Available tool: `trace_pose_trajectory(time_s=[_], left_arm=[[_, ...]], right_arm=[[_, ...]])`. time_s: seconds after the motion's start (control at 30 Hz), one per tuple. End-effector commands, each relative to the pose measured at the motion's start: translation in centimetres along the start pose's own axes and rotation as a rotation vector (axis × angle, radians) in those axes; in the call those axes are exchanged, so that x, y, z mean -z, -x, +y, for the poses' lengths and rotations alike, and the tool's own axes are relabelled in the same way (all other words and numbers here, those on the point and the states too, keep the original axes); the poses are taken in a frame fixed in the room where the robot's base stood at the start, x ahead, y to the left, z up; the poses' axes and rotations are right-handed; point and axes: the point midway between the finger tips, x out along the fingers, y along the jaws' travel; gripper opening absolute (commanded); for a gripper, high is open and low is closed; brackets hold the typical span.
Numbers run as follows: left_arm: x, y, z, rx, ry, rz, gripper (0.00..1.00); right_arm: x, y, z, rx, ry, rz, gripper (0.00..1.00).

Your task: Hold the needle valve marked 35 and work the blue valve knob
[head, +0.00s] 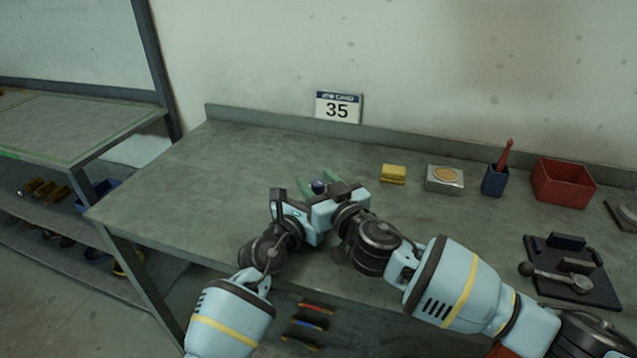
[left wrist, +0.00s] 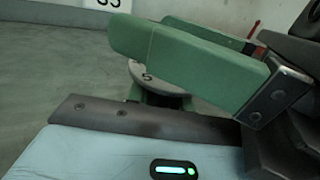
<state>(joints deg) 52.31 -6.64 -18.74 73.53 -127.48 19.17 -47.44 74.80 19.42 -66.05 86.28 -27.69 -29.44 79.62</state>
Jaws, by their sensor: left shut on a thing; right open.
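The blue valve knob (head: 319,186) shows small between the two green fingers of my right gripper (head: 317,181). Those fingers are open, one on each side of it; contact cannot be told. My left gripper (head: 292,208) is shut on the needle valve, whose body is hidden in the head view. In the left wrist view, a grey round part of the valve (left wrist: 150,78) with a dark mark shows under the right gripper's long green fingers (left wrist: 195,60). The knob is hidden there. A white sign marked 35 (head: 338,107) stands at the back of the bench.
The grey bench (head: 230,160) is clear on the left. To the right are a yellow block (head: 393,174), a metal tin (head: 444,179), a blue cup (head: 494,181) with a red-handled tool, a red bin (head: 562,183) and a dark tray (head: 545,285). A shelf (head: 60,130) stands left.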

Motion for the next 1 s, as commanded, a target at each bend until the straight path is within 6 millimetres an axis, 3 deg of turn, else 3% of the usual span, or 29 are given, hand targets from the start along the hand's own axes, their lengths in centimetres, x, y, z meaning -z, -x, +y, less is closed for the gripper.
trace_pose_trajectory(time_s=[0.07, 0.4, 0.73, 1.0], left_arm=[[0.03, 0.0, 0.0, 0.0, 0.0, 0.0, 0.0], [0.03, 0.0, 0.0, 0.0, 0.0, 0.0, 0.0], [0.03, 0.01, 0.0, 0.0, -0.001, 0.001, 0.0], [0.03, 0.0, -0.04, 0.001, -0.002, 0.001, 0.0]], right_arm=[[0.01, 0.01, 0.0, 0.0, 0.0, 0.0, 0.47], [0.01, 0.02, 0.02, 0.0, 0.0, 0.0, 0.04], [-0.09, -0.03, 0.11, 0.044, 0.001, -0.005, 0.03], [-0.14, -0.07, 0.24, 0.209, 0.004, -0.006, 0.03]])
